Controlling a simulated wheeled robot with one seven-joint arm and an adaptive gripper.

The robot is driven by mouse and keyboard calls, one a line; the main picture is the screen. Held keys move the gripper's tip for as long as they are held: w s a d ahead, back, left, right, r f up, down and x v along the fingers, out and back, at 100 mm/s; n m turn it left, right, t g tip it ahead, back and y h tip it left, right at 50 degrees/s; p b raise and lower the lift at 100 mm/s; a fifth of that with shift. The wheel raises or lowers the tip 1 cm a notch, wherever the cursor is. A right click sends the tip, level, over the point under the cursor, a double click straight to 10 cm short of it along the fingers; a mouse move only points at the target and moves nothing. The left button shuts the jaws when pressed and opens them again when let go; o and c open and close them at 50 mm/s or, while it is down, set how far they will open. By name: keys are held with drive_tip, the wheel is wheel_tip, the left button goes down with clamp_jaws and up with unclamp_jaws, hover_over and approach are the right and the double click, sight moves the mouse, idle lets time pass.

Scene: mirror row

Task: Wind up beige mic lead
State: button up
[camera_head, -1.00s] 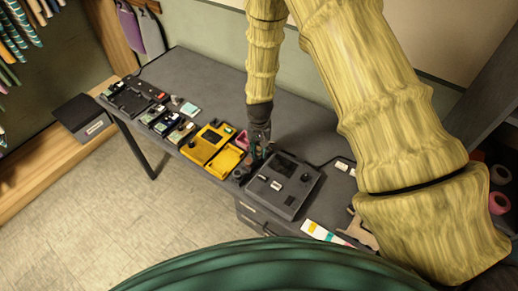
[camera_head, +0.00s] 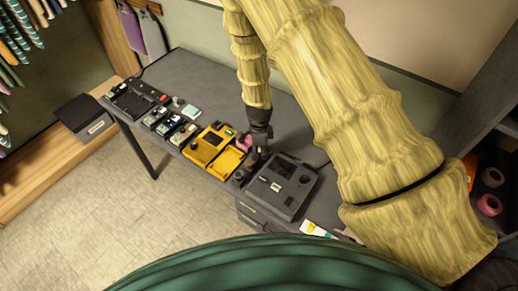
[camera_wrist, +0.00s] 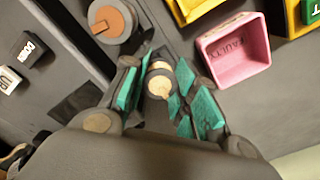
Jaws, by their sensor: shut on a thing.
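My gripper (camera_head: 257,152) points down at the bench beside a grey console (camera_head: 280,200). In the wrist view its teal-padded fingers (camera_wrist: 160,88) are closed around a small dark upright knob with a round beige top (camera_wrist: 160,70). A grey round drum with a copper-brown centre (camera_wrist: 112,20) lies just beyond the fingers, at the upper left. I cannot tell whether the knob joins the drum. I cannot make out a beige lead in either current view; the fingers and hand hide the area under them.
A pink open bin marked FAULTY (camera_wrist: 236,52) stands close by at the right in the wrist view. A yellow unit (camera_head: 204,148) and several small devices line the bench to the left. The bench (camera_head: 205,80) is bare behind them.

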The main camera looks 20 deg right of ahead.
drive_tip(key=shift+m, duration=0.3)
drive_tip(key=o, duration=1)
drive_tip(key=shift+o, duration=0.2)
drive_tip(key=n, duration=0.4)
drive_tip(key=shift+b, duration=0.3)
drive_tip(key=n, duration=0.4)
drive_tip(key=shift+n, duration=0.3)
drive_tip(key=n, duration=0.4)
drive_tip(key=shift+b, duration=0.4)
drive_tip(key=n, duration=0.5)
drive_tip(key=shift+n, duration=0.4)
